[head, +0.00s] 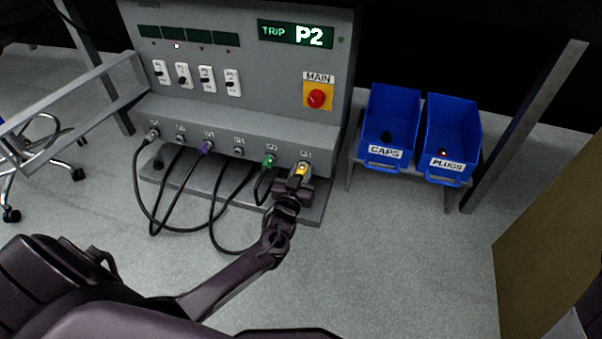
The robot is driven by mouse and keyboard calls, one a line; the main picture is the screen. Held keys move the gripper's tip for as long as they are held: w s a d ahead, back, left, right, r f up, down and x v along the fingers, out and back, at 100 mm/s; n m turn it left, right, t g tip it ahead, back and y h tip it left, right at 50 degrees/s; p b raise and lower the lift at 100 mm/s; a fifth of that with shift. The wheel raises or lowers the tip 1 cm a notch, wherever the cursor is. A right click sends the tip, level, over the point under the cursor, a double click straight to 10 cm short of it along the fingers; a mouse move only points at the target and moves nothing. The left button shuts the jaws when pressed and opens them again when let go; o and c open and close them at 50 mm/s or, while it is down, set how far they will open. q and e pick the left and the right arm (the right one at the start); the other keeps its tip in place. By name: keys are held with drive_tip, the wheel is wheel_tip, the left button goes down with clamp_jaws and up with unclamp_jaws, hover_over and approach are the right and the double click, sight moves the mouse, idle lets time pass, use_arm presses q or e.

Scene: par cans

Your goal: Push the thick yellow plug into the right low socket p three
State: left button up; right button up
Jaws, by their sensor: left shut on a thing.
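The thick yellow plug (302,168) is at the right end of the low socket row, just below the rightmost socket label (305,154). My left gripper (296,182) is shut on it from the front. The plug and my gripper cover the socket, so I cannot tell how far in the plug is. The socket labels are too small to read surely. My right gripper is not in view.
The grey panel (240,110) shows TRIP P2 (296,34) and a red MAIN button (317,98). Green (268,161) and purple (207,146) plugs sit in the row; black cables hang in front. Blue CAPS (391,105) and PLUGS (451,115) bins stand right.

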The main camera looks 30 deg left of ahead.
use_arm(q)
drive_tip(key=o, duration=1.1)
